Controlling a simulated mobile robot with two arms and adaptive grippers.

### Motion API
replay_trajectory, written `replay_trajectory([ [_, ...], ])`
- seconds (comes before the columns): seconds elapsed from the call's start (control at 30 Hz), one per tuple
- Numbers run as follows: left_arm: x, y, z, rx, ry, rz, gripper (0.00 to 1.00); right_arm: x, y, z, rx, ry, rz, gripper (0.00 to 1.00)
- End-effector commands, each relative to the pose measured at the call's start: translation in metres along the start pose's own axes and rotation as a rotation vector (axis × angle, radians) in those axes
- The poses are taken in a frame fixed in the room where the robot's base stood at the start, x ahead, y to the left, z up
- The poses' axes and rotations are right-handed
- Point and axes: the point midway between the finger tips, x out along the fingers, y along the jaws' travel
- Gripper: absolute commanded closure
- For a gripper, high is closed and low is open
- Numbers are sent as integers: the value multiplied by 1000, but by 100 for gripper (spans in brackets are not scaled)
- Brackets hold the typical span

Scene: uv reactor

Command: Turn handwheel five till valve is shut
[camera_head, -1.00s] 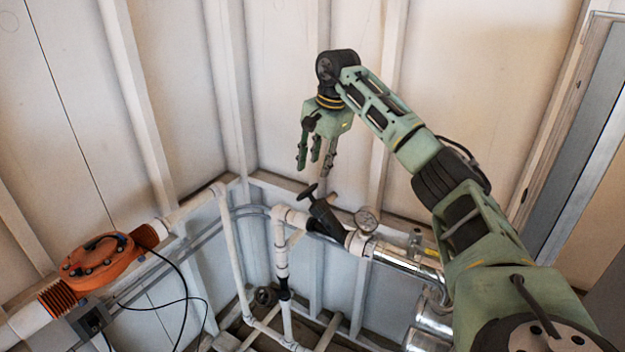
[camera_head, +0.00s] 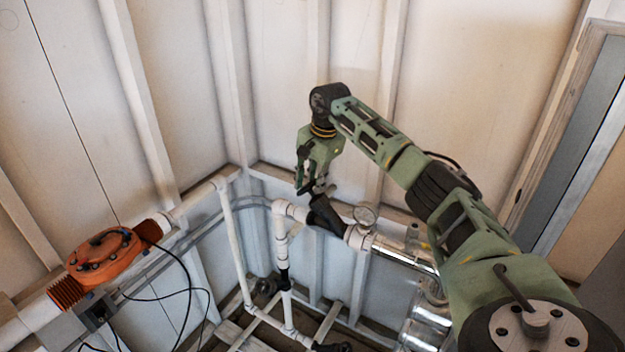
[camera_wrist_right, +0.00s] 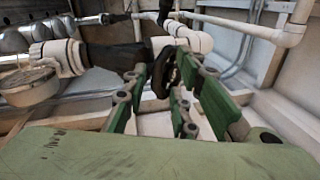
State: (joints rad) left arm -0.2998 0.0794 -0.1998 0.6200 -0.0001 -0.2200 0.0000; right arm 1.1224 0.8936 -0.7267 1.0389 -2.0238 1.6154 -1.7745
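A black handwheel (camera_head: 306,188) sits on a black valve body (camera_head: 324,215) in the white pipe run by the corner; I cannot read a number on it. My right gripper (camera_head: 309,184) has come down over this handwheel and partly hides it in the head view. In the right wrist view the green fingers (camera_wrist_right: 172,100) are spread, with the handwheel (camera_wrist_right: 166,72) standing between them, seen nearly edge-on. I cannot tell whether any finger touches the rim. The valve body (camera_wrist_right: 115,55) lies beyond the fingers. My left gripper is not in view.
A round gauge (camera_head: 366,216) stands just right of the valve, also at the left of the wrist view (camera_wrist_right: 28,85). Silvery pipes (camera_head: 405,254) run to the right. An orange housing (camera_head: 104,255) with black cables is at left. Ribbed walls close in behind.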

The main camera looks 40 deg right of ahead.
Motion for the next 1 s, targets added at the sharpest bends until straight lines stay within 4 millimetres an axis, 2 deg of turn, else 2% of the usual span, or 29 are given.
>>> replay_trajectory([
  [0.03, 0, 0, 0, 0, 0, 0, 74, 0, 0, 0, 1, 0, 1, 82],
  [0.23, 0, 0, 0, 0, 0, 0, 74, 0, 1, 0, 2, 0, 4, 100],
  [0.67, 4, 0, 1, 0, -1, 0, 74, 2, 3, 1, 31, 49, 7, 100],
  [1.0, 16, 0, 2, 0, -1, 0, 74, 7, 4, 12, 158, 252, -17, 100],
])
